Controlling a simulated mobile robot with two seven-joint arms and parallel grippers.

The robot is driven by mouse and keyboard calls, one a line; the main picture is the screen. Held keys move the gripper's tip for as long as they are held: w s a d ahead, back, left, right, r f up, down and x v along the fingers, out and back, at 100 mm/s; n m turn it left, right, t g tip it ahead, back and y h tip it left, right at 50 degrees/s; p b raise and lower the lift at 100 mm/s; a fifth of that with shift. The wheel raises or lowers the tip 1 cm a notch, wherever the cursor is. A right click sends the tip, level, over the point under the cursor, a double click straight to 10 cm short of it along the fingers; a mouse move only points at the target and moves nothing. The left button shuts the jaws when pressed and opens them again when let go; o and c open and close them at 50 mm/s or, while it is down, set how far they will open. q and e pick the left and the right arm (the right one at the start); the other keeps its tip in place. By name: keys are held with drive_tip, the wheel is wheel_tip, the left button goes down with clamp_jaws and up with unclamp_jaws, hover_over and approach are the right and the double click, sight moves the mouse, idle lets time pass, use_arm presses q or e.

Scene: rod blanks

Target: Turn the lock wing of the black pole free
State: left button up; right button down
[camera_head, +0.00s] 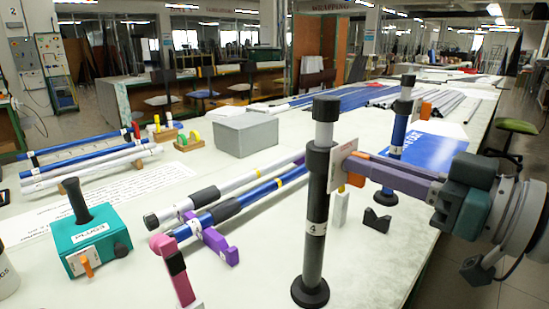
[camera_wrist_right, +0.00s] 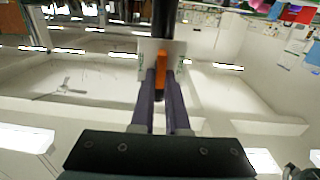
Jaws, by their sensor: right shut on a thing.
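The black pole (camera_head: 316,215) stands upright on a round black foot, tagged 4, with a thicker collar and black top. It also shows at the top of the wrist view (camera_wrist_right: 165,18). A white plate (camera_head: 340,165) sits at its collar, and the orange lock wing (camera_head: 361,155) sticks out from it to the right. My right gripper (camera_head: 354,169) reaches in from the right, its purple fingers shut on the wing. In the wrist view the orange wing (camera_wrist_right: 161,70) lies between the fingertips, in front of the white plate. My left gripper is not in view.
Close behind stand a blue-and-black pole (camera_head: 398,135) and a black V-block (camera_head: 377,220). A teal box (camera_head: 90,240), a pink piece (camera_head: 178,270) and two poles on a purple rest (camera_head: 215,242) lie to the left. A grey box (camera_head: 246,133) is further back.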

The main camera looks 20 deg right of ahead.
drive_tip(key=shift+n, duration=0.3)
drive_tip(key=n, duration=0.4)
drive_tip(key=n+p, duration=0.1)
drive_tip(key=n, duration=0.3)
drive_tip(key=a+n+p, duration=0.1)
drive_tip(key=n, duration=0.2)
drive_tip(key=shift+s+f+n, duration=0.15)
drive_tip(key=shift+f+n, duration=0.15)
drive_tip(key=shift+n, duration=0.1)
drive_tip(key=n, duration=0.4)
drive_tip(key=shift+f, duration=0.2)
drive_tip(key=shift+n, duration=0.7)
drive_tip(key=c, duration=0.9)
unclamp_jaws()
